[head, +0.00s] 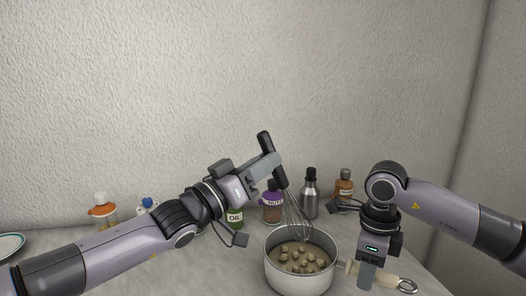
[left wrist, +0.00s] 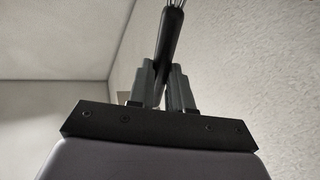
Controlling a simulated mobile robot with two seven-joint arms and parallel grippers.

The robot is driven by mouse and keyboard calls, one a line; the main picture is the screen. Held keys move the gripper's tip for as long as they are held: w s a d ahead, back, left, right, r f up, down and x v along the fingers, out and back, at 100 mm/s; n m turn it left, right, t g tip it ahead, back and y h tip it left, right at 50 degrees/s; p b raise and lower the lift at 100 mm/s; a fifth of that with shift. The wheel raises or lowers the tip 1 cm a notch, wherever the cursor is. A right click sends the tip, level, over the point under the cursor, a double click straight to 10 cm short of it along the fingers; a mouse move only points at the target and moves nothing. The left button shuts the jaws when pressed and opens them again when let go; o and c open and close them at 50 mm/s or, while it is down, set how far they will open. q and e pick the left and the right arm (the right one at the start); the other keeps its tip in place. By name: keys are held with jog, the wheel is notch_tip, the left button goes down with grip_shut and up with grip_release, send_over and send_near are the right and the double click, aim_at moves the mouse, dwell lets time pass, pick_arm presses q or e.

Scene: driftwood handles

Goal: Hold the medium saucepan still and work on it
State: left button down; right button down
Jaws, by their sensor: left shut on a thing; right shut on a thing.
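The medium saucepan (head: 300,279) stands on the table, a pale pot with brownish contents and several round lumps in it. Its light handle (head: 385,279) points right and ends in a metal ring. My right gripper (head: 368,276) is shut on that handle from above. My left gripper (head: 268,165) is shut on the black handle of a whisk (head: 296,215), above and left of the pan. The whisk's wire end hangs down at the pan's back rim or inside it; I cannot tell if it touches the contents. The whisk handle (left wrist: 170,45) also shows in the left wrist view.
Behind the pan stand a purple-labelled nuts jar (head: 273,207), a metal bottle (head: 310,197) and an orange-brown jar (head: 344,188). An orange-capped bottle (head: 102,213) and a plate (head: 9,245) are at left.

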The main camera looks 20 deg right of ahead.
pick_arm(q)
notch_tip(320, 180, down, 7)
dwell(0.7)
jog(key=shift+w, duration=0.15)
dwell(0.3)
